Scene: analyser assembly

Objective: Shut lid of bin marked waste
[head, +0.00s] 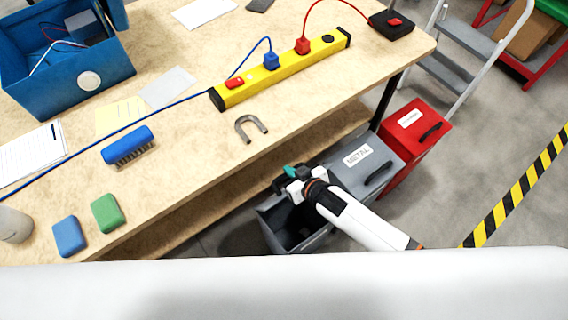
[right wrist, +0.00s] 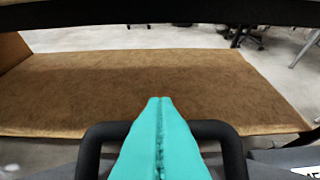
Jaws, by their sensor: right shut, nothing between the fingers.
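A grey bin (head: 322,241) stands open in the head view, below the table's front edge, with its dark inside showing. No waste label shows on it, and I cannot make out its lid, partly because my right arm covers that area. My right gripper (head: 289,172) is over the far side of this open bin, beside the grey bin marked METAL. Its teal fingers (right wrist: 160,135) are shut together with nothing between them. I cannot tell whether it touches the bin. My left gripper is not in view.
The closed METAL bin (head: 398,158) and a closed red bin (head: 437,114) with an unreadable label stand to the right. The table (head: 205,180) overhangs a wooden lower shelf (right wrist: 150,85). Grey floor (head: 450,190) is free at right, near striped tape.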

